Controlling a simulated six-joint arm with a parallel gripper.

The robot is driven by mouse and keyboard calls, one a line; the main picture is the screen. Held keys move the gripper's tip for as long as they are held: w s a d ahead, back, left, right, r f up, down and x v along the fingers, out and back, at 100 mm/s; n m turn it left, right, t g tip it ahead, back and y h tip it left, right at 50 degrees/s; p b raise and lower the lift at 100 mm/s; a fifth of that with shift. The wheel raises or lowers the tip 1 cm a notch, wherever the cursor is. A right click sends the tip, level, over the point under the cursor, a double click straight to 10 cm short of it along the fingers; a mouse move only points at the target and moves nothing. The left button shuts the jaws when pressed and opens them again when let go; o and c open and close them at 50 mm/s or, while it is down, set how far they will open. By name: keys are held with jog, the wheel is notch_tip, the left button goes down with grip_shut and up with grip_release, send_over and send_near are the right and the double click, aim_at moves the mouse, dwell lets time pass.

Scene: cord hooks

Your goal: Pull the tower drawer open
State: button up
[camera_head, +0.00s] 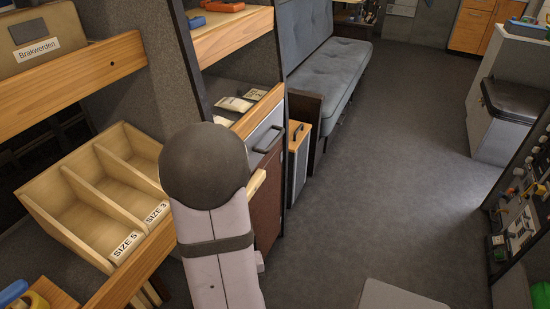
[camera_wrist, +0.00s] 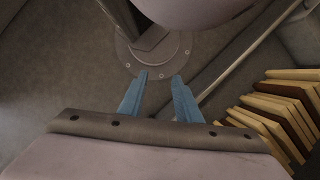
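The tower drawer (camera_head: 265,129) has a pale grey front with a dark bar handle (camera_head: 269,139), in the cabinet just right of my arm in the head view. It looks shut, and my arm hides part of the cabinet. My gripper (camera_wrist: 160,76) shows in the wrist view with two blue fingers apart and nothing between them. I cannot make out my gripper in the head view. Neither drawer nor handle shows in the wrist view, so the gripper appears away from them.
A wooden sorting tray (camera_head: 78,212) with SIZE labels stands on a shelf at left. A wooden-topped case (camera_head: 298,150) stands right of the cabinet. Several thin boards (camera_wrist: 280,112) stand at right in the wrist view. Grey floor (camera_head: 390,170) is clear.

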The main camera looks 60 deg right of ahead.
jog(key=s+d+f+m+t+h+b, duration=0.1)
jog(key=s+d+f+h, duration=0.1)
jog(key=s+d+f, duration=0.6)
jog(key=s+d+f+m+t+h+b, duration=0.1)
jog(key=s+d+f+h, duration=0.1)
jog(key=d+f, duration=0.65)
jog(key=w+d+r+n+t+h, duration=0.1)
jog(key=w+d+r+n+h, duration=0.15)
jog(key=d, duration=0.85)
jog(key=w+d+r+n+t+h, duration=0.65)
jog(key=w+d+r+n, duration=0.2)
jog(key=d+r, duration=0.5)
jog(key=w+r+n+t+h, duration=0.2)
jog(key=w+r+n+t, duration=0.1)
jog(key=r, duration=0.4)
jog(key=w+r+n+t+h, duration=0.2)
jog(key=w+r+n+t, duration=0.1)
jog(key=r, duration=0.4)
jog(key=n+t, duration=0.1)
jog(key=n, duration=0.1)
jog(key=shift+w+d+n, duration=0.25)
jog(key=shift+w+n, duration=0.15)
